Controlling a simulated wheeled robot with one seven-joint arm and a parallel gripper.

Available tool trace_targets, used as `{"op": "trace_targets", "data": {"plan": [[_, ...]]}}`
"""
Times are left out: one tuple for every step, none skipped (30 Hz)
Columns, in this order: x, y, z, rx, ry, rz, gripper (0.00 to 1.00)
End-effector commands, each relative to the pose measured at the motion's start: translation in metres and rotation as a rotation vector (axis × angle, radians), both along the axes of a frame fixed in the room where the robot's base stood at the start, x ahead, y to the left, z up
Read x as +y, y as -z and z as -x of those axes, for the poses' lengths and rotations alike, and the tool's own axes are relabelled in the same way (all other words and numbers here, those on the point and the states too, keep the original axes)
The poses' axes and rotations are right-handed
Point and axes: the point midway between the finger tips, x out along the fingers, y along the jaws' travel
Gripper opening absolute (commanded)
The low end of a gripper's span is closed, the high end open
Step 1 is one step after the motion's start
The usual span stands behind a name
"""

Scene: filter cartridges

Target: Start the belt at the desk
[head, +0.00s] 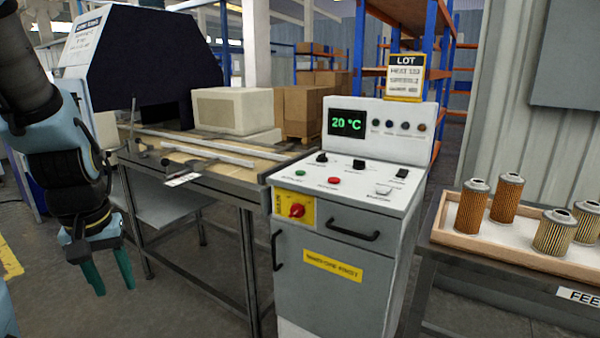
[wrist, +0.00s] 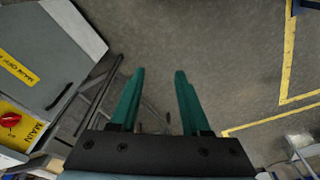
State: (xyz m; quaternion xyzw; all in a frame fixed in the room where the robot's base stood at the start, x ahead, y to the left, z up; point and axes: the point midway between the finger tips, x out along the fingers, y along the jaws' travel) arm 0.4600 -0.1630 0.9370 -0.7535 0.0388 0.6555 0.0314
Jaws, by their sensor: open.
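The control desk (head: 340,240) stands in the middle of the head view, a grey cabinet with a sloped white top. On its top are a green button (head: 300,173), a red button (head: 334,181), a white switch (head: 384,189) and several black knobs. A display (head: 347,137) reads 20 °C. A red rotary switch (head: 297,210) sits on a yellow plate at the front left; it also shows in the wrist view (wrist: 10,119). The belt table (head: 190,150) stands left of the desk. My gripper (head: 108,278) is open and empty, pointing down, left of the desk and apart from it.
A wooden tray (head: 500,250) with several filter cartridges stands on a table at the right. A dark hooded machine (head: 150,60) stands over the belt's far end. A lot sign (head: 404,78) tops the desk. Floor below my gripper is clear.

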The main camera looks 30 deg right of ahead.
Motion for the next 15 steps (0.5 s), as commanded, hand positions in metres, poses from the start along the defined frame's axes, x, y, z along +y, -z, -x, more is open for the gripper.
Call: {"op": "trace_targets", "data": {"plan": [[0.0000,0.0000,0.0000,0.000,0.000,0.000,0.40],[0.0000,0.0000,0.0000,0.000,0.000,0.000,0.37],[0.0000,0.0000,0.0000,0.000,0.000,0.000,0.32],[0.0000,0.0000,0.0000,0.000,0.000,0.000,0.29],[0.0000,0.0000,0.0000,0.000,0.000,0.000,0.26],[0.0000,0.0000,0.0000,0.000,0.000,0.000,0.21],[0.0000,0.0000,0.0000,0.000,0.000,0.000,0.18],[0.0000,0.0000,0.0000,0.000,0.000,0.000,0.14],[0.0000,0.0000,0.0000,0.000,0.000,0.000,0.10],[0.0000,0.0000,0.0000,0.000,0.000,0.000,0.06],[0.0000,0.0000,0.0000,0.000,0.000,0.000,0.03],[0.0000,0.0000,0.0000,0.000,0.000,0.000,0.00],[0.0000,0.0000,0.0000,0.000,0.000,0.000,0.00],[0.0000,0.0000,0.0000,0.000,0.000,0.000,0.00],[0.0000,0.0000,0.0000,0.000,0.000,0.000,0.00]]}}
